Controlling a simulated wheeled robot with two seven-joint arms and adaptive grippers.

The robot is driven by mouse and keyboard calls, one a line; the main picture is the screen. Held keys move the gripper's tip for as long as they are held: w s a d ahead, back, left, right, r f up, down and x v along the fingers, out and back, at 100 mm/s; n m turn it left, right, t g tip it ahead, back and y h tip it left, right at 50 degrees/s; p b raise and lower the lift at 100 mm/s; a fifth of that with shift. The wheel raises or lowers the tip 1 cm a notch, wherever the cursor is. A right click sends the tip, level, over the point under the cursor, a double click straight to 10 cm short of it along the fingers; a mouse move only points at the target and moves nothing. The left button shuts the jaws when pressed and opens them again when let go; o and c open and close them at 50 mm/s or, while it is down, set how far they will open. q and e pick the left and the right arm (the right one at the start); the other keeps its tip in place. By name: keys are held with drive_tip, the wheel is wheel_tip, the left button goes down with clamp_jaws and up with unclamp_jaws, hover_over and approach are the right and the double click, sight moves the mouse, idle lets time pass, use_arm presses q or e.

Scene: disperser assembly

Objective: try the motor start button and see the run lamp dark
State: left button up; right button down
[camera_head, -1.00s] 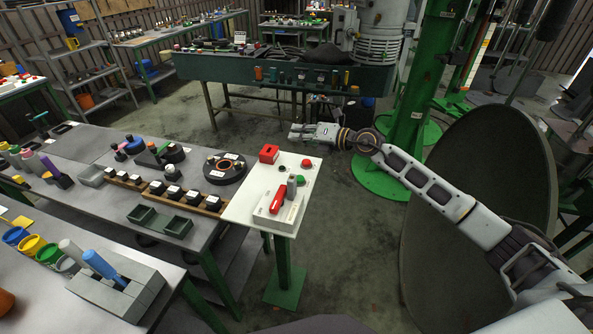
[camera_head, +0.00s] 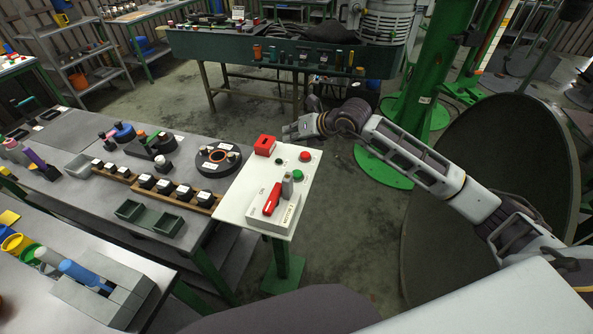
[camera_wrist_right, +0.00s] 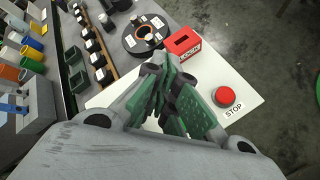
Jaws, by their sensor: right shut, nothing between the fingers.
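The control panel (camera_head: 237,200) is a white board on a green post, also in the right wrist view (camera_wrist_right: 250,100). It carries a green button (camera_head: 297,174), a red button (camera_head: 305,156) labelled STOP in the wrist view (camera_wrist_right: 225,96), and a small dark round spot (camera_head: 279,159) that may be the run lamp; no glow shows on it. A MOTOR 2 switch box (camera_head: 283,219) has a red lever (camera_head: 272,199). My right gripper (camera_head: 287,131) is shut and empty, beyond the panel's far edge in the head view. In the wrist view its fingers (camera_wrist_right: 172,122) hide the green button.
A red box (camera_head: 264,145) stands on the panel's far left corner. The workbench (camera_head: 85,205) with trays, blocks and a round dark fixture (camera_head: 218,161) lies left of the panel. A large dark disc (camera_head: 480,200) stands to the right. Floor behind the panel is clear.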

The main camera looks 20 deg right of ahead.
drive_tip(key=d+f+m+h, duration=0.1)
drive_tip(key=s+d+f+m+g, duration=0.1)
drive_tip(key=shift+d+f+m+h, duration=0.3)
drive_tip(key=shift+d+m+h, duration=0.05)
drive_tip(key=shift+m+h, duration=0.05)
drive_tip(key=shift+f, duration=0.15)
idle(0.3)
